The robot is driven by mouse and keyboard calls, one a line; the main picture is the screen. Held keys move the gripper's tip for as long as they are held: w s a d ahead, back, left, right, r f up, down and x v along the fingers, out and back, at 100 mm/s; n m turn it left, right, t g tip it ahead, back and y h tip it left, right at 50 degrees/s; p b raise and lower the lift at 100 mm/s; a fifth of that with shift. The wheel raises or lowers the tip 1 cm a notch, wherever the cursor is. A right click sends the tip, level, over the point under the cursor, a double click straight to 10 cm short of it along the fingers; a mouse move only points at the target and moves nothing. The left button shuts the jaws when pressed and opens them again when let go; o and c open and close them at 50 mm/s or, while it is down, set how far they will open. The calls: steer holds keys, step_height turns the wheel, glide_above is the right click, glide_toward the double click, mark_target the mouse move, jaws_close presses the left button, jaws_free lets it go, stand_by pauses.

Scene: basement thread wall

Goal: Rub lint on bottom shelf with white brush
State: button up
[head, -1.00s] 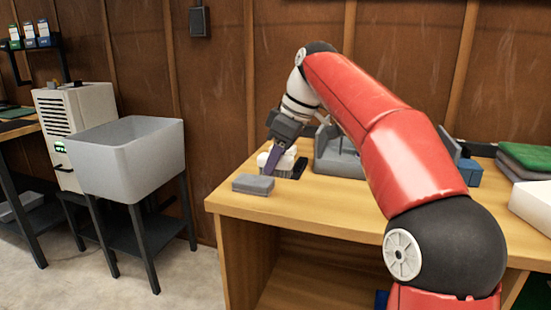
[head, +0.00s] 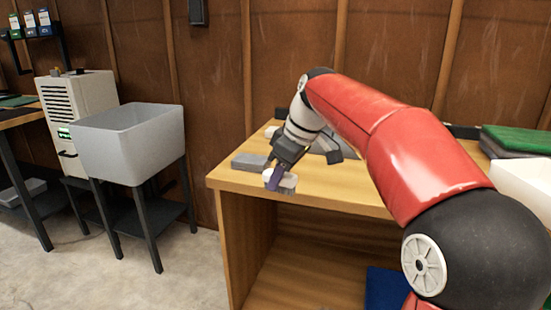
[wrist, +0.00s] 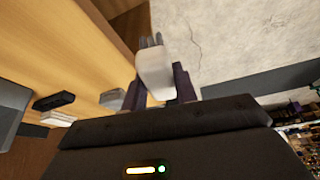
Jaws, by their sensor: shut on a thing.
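My gripper (head: 272,180) is shut on the white brush (head: 287,181), above the front left part of the wooden bench top. In the wrist view, the white brush (wrist: 154,73) sits between the two dark purple fingers, its grey bristles pointing away from my gripper (wrist: 158,86). The bottom shelf (head: 315,262) is the open wooden space under the bench top. I cannot make out any lint on the part of it that shows.
A grey block (head: 250,161) lies on the bench top near the left edge. A dark blue item (head: 384,287) stands low on the right of the bottom shelf. A grey tub (head: 130,140) stands left of the bench, with bare floor between.

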steer(key=s+d+f+m+h, duration=0.1)
steer(key=d+f+m, duration=0.2)
steer(key=f, duration=1.1)
steer(key=s+d+f+m+t+h, duration=0.1)
steer(key=f+m, duration=0.4)
steer(key=f, duration=0.9)
steer(key=s+d+f+m+t+h, duration=0.1)
steer(key=d+f, duration=0.5)
steer(key=f, duration=0.8)
steer(key=s+m+h, duration=0.1)
steer(key=s+m, duration=0.1)
steer(key=shift+s+m, duration=0.15)
steer(key=shift+m, duration=0.25)
